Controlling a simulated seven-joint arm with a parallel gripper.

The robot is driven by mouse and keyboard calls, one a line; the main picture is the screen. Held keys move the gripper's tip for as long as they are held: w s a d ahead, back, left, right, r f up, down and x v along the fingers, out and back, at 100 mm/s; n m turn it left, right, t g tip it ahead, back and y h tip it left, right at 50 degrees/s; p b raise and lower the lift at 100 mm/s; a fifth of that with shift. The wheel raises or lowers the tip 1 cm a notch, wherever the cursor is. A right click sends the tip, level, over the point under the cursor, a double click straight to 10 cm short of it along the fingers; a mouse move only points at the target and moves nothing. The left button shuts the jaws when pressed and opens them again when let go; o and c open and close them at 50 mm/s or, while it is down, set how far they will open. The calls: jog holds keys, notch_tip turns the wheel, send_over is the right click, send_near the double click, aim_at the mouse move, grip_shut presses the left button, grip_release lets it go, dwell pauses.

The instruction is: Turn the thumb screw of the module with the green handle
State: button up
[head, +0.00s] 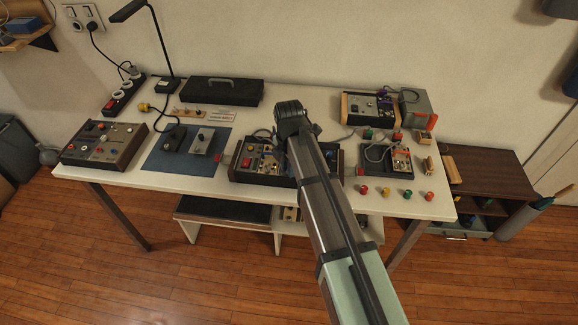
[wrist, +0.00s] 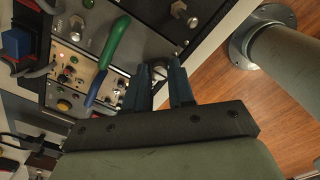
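In the wrist view, a green handle (wrist: 114,43) stands up from a dark grey module panel (wrist: 150,28). My gripper (wrist: 160,70) is at the panel's lower edge, right of the green handle. Its two dark fingers are apart, with a gap between them. A small rounded metallic shape shows at the gap; I cannot tell whether it is a thumb screw or touches the fingers. In the head view my arm hides the gripper and much of the module's rack (head: 246,165).
A blue handle (wrist: 96,88) and a pale panel with lamps and buttons (wrist: 70,72) lie left of the fingers. In the head view, a blue mat (head: 160,160) is left of the rack, and several coloured knobs (head: 386,192) stand to its right on the white table (head: 200,184).

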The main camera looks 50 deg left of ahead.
grip_shut()
